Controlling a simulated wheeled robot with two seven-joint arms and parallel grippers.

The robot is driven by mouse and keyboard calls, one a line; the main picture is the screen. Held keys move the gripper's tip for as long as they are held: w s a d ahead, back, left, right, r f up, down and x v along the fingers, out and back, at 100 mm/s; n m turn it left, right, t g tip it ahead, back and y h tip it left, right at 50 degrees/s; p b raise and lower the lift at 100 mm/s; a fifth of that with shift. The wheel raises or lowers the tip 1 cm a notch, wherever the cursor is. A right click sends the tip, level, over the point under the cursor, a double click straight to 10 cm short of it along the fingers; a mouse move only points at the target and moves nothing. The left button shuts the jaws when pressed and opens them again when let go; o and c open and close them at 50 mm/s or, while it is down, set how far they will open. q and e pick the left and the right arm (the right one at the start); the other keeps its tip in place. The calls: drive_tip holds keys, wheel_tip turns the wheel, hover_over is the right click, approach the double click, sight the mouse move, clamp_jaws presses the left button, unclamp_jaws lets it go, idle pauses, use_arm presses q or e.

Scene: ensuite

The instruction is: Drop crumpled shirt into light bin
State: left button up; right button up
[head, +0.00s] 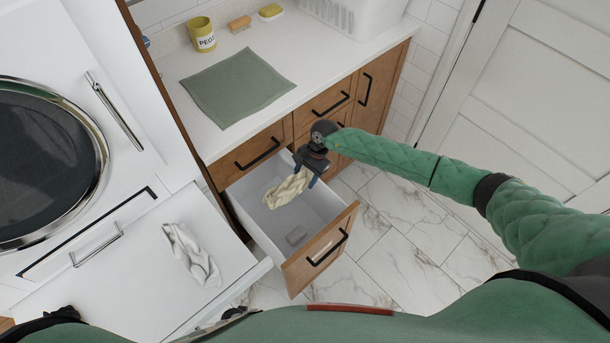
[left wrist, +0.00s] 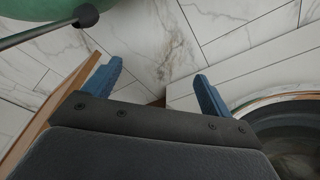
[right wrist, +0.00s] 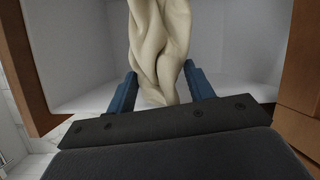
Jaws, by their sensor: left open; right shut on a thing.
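A cream crumpled shirt (head: 286,190) hangs from my right gripper (head: 306,172), over an open wooden-fronted drawer with a white inside (head: 330,203). In the right wrist view the same shirt (right wrist: 160,40) is between the two blue fingers (right wrist: 161,85), with pale bin walls behind it. The label on the drawer front (head: 302,268) is too small to read, so I cannot tell whether this is the light bin. My left gripper (left wrist: 155,75) is open and empty above the marble-look floor in the left wrist view.
A second, whitish crumpled cloth (head: 190,252) lies on the white pull-out shelf (head: 130,270) under the washer (head: 45,165). The counter holds a green mat (head: 237,88), a yellow mug (head: 201,35) and a white basket (head: 350,15).

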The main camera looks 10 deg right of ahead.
drive_tip(key=o, duration=1.1)
use_arm(q)
drive_tip(key=shift+s+f, duration=0.1)
drive_tip(key=shift+s, duration=0.1)
drive_tip(key=shift+f, duration=0.1)
use_arm(e)
drive_tip(key=shift+r, duration=0.1)
drive_tip(key=shift+w+d+r, duration=0.1)
drive_tip(key=shift+d+r, duration=0.05)
drive_tip(key=shift+r, duration=0.05)
drive_tip(key=b+v, duration=0.3)
drive_tip(key=v, duration=0.3)
use_arm(q)
wheel_tip(320, 180, up, 7)
drive_tip(key=w+d, duration=0.2)
drive_tip(key=shift+d+r+g, duration=0.2)
drive_tip(key=shift+g, duration=0.2)
use_arm(e)
drive_tip(key=shift+w+d+r, duration=0.1)
drive_tip(key=shift+d+r, duration=0.05)
drive_tip(key=shift+r, duration=0.4)
drive_tip(key=shift+f, duration=0.1)
